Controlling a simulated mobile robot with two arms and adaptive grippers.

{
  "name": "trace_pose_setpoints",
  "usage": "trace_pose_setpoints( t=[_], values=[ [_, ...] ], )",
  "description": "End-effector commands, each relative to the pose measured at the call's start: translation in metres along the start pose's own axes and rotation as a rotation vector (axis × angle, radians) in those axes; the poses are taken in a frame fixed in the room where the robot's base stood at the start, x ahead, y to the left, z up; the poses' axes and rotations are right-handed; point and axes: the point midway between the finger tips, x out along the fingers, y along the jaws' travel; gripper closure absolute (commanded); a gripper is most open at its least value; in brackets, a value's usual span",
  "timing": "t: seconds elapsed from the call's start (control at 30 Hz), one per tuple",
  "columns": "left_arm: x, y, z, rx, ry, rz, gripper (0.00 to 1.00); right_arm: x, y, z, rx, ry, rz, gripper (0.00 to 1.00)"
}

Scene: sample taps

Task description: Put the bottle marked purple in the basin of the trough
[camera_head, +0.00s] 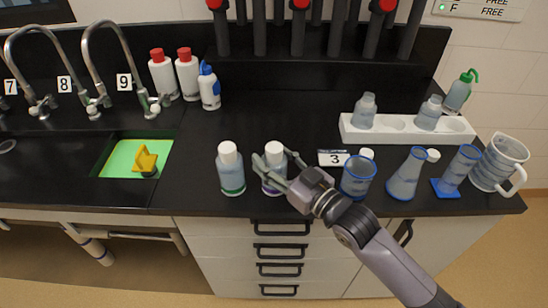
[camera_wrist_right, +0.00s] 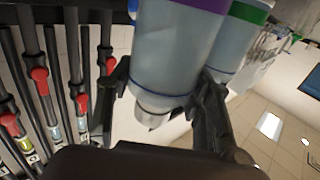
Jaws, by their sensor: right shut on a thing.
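The bottle marked purple (camera_head: 274,188) is pale with a white cap and stands upright near the bench's front edge. My right gripper (camera_head: 274,163) is shut around its upper body. In the right wrist view, the bottle (camera_wrist_right: 172,52) shows its purple band, upside down, between the two fingers (camera_wrist_right: 163,90). I cannot tell whether its base touches the bench. The trough's basin (camera_head: 112,163) is a sunken rectangle with a bright green floor at the left, and a yellow object (camera_head: 146,160) is in it. My left gripper is not in view.
A bottle with a green band (camera_head: 231,172) stands close left of the held bottle. Taps (camera_head: 125,60) rise behind the basin. White bottles (camera_head: 188,75) stand at the back. Bare bench lies between basin and green-marked bottle.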

Motion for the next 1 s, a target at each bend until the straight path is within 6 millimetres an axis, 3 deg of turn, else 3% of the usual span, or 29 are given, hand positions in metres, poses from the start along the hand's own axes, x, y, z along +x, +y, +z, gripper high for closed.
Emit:
trace_pose_setpoints(
  t=[0.3, 0.7, 0.87, 1.0],
  values=[
    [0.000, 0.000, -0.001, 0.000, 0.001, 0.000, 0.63, 0.000, 0.000, 0.001, 0.000, -0.001, 0.000, 0.33],
    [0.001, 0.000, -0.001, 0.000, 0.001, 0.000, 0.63, 0.000, 0.000, 0.001, 0.000, -0.001, 0.000, 0.33],
    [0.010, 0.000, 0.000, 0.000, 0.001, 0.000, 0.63, 0.000, 0.000, 0.003, -0.001, 0.001, 0.000, 0.33],
    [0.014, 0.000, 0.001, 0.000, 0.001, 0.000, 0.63, -0.025, 0.000, 0.003, -0.001, -0.003, 0.000, 0.33]
  ],
)
